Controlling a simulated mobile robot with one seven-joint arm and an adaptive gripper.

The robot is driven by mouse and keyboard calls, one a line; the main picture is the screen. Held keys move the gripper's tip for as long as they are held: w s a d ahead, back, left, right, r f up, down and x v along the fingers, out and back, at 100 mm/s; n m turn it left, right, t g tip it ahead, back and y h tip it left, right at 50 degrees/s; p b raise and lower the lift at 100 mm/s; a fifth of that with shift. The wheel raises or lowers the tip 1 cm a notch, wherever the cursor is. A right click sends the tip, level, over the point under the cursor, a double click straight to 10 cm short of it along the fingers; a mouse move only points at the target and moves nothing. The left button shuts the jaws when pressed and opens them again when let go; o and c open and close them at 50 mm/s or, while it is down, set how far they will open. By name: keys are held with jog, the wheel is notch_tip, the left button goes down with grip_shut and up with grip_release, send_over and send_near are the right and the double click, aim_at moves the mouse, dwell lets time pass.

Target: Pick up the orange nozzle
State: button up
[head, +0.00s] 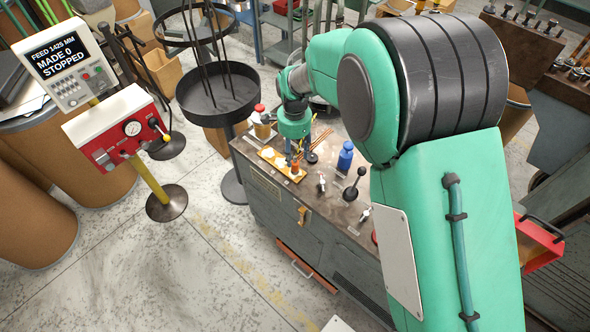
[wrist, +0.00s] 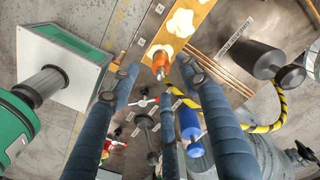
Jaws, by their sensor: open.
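The orange nozzle (wrist: 161,60) stands at the near end of a yellow board with cream-coloured patches (wrist: 196,14), on top of a grey machine cabinet. In the head view the nozzle (head: 295,168) shows as a small orange spot at the board's right end, just below my gripper (head: 296,152). In the wrist view my gripper (wrist: 158,76) has its dark blue fingers spread apart. The nozzle appears in the gap between the fingertips, with nothing held. The exact distance from the fingertips to the nozzle is hard to tell.
A blue bottle (head: 345,157) and a black-knobbed lever (head: 352,191) stand right of the nozzle. A jar with a red lid (head: 262,124) stands behind the board. Copper-coloured rods (wrist: 221,62) lie close by. A red control box (head: 118,128) stands left, over open floor.

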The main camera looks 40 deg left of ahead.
aim_at(295, 167)
jog(key=shift+f, duration=1.7)
jog(key=shift+w+f+b, duration=0.1)
jog(key=shift+f+b, duration=0.95)
jog(key=shift+f, duration=1.55)
grip_shut()
